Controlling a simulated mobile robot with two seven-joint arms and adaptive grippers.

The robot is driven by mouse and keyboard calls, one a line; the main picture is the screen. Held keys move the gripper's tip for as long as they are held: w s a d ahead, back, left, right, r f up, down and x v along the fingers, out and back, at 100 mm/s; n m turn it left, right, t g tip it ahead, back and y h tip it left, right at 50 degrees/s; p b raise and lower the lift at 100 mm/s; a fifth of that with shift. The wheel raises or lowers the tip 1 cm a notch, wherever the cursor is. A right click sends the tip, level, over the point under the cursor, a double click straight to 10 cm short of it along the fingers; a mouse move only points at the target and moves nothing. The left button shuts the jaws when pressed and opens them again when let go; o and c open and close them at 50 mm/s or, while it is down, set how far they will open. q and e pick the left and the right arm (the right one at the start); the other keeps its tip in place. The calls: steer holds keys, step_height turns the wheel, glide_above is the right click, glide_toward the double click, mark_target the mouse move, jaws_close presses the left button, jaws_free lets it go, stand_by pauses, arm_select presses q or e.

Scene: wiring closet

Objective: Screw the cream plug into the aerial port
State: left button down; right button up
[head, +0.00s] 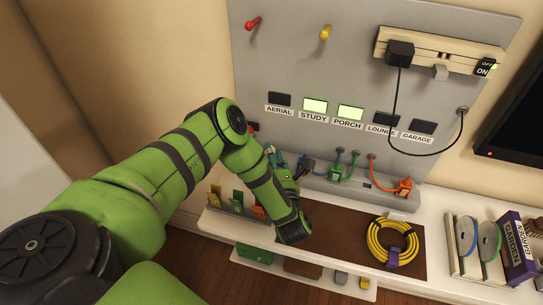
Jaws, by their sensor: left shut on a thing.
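My left gripper (283,165) is low in front of the grey wall panel, at the left end of the port strip (322,186). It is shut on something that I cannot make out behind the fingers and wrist. I cannot pick out the cream plug anywhere. The AERIAL label (279,110) is on the panel above my gripper, with a dark display (280,99) over it. The aerial port itself is not visible; my arm covers that area. My right gripper is not in view.
The STUDY (315,106) and PORCH (350,113) displays are lit green. Green (336,173) and orange (404,187) plugs sit along the strip. A yellow cable coil (391,243) lies on the brown mat (342,245). A black plug (400,53) with a hanging cord is in the power strip.

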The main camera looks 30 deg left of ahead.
arm_select(q)
steer(key=shift+f+b, duration=0.8)
steer(key=shift+f, duration=0.2)
steer(key=c, duration=0.8)
jaws_free()
steer(key=p+v, duration=0.2)
steer(key=p, duration=0.1)
steer(key=shift+s+d+r+p, duration=0.1)
steer(key=shift+r+p, duration=0.15)
steer(key=shift+p, duration=0.05)
steer(key=shift+s+d+p, duration=0.2)
steer(key=shift+p, duration=0.25)
steer(key=shift+s+f, duration=0.1)
steer(key=shift+f, duration=0.1)
